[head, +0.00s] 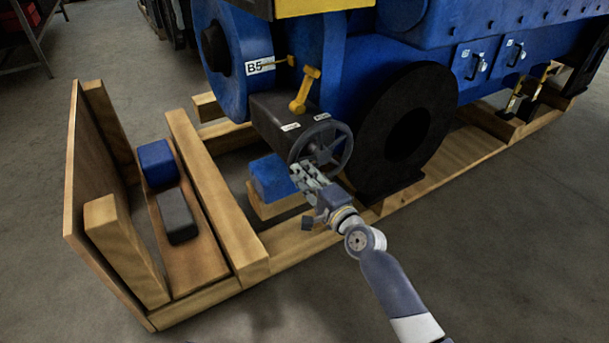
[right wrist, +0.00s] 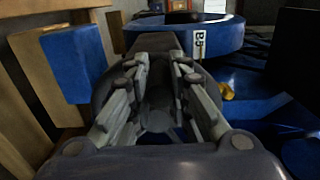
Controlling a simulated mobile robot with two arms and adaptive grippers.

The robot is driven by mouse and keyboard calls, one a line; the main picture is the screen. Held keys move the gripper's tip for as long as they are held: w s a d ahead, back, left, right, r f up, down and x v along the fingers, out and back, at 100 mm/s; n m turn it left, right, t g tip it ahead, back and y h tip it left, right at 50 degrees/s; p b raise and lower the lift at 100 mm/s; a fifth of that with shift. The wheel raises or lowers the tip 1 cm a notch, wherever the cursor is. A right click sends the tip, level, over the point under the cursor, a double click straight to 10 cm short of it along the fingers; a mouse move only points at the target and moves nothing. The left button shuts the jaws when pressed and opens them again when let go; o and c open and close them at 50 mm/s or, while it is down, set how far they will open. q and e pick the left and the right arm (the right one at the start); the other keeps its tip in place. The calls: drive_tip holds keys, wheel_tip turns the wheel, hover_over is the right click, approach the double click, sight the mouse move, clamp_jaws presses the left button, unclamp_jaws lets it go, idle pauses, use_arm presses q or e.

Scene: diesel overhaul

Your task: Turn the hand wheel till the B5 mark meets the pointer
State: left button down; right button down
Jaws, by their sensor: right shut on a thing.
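The dark hand wheel (head: 348,148) is on the front of a dark box (head: 273,118) at the engine's near end. My right gripper (head: 308,176) is shut on the wheel's lower rim; its two fingers (right wrist: 163,65) show on either side of a dark part in the right wrist view. The white B5 mark (head: 256,68) is on the blue round housing above the box, and shows tilted in the right wrist view (right wrist: 199,42). A thin brass pointer (head: 280,63) reaches to the right end of the B5 label. My left gripper is not in view.
A large black disc (head: 375,135) is just right of the wheel. A timber frame (head: 215,195) and a blue block (head: 270,178) lie left and below. Open floor is at the front.

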drive_tip(key=shift+r, duration=0.35)
drive_tip(key=c, duration=1.5)
unclamp_jaws()
drive_tip(key=shift+c, duration=0.2)
drive_tip(key=shift+o, duration=0.5)
drive_tip(key=shift+f, duration=0.1)
drive_tip(key=shift+f, duration=0.1)
drive_tip(key=v, duration=1.2)
